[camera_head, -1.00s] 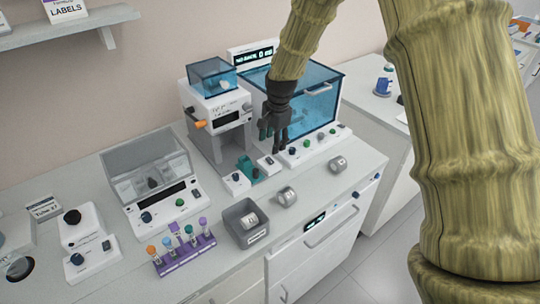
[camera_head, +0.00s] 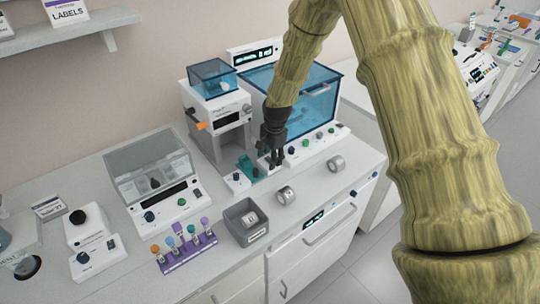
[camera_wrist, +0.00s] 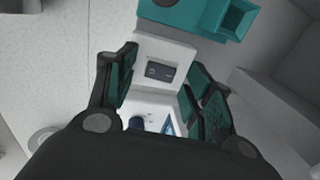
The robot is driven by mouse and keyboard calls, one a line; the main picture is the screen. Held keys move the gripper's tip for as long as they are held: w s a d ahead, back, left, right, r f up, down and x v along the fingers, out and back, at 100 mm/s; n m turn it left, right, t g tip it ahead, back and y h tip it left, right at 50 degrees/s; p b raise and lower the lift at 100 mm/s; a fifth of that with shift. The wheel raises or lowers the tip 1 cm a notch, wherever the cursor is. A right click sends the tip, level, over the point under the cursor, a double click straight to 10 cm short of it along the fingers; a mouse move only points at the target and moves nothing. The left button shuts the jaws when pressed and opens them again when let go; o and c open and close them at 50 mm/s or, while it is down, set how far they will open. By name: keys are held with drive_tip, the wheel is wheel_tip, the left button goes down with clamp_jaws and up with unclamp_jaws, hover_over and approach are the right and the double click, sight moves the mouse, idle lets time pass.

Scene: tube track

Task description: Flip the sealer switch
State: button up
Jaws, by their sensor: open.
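The sealer (camera_head: 222,112) is a white and grey bench machine with an orange knob and a blue clear cover, at the back of the counter. A dark rocker switch (camera_wrist: 160,72) shows on a small white housing (camera_wrist: 160,50) in the wrist view, between my fingers. A teal holder (camera_wrist: 205,14) sits beside that housing. In the head view my gripper (camera_head: 271,163) points down at the front right of the sealer, over the white housing, and hides the switch. My gripper (camera_wrist: 162,82) is open and empty. Whether the fingers touch the housing, I cannot tell.
A blue-lidded machine (camera_head: 305,95) with a row of knobs stands close right of my gripper. Two metal rolls (camera_head: 286,195) (camera_head: 336,163) and a grey bin (camera_head: 246,221) lie in front. A purple tube rack (camera_head: 186,253) is at the front left.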

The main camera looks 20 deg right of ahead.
drive_tip(key=c, duration=1)
drive_tip(key=shift+w+a+g+h+p, duration=0.1)
drive_tip(key=shift+w+g+h+p, duration=0.1)
drive_tip(key=shift+g, duration=0.35)
drive_tip(key=shift+w+g+h+p, duration=0.1)
drive_tip(key=shift+g+h, duration=0.1)
drive_tip(key=shift+g, duration=0.35)
drive_tip(key=o, duration=1)
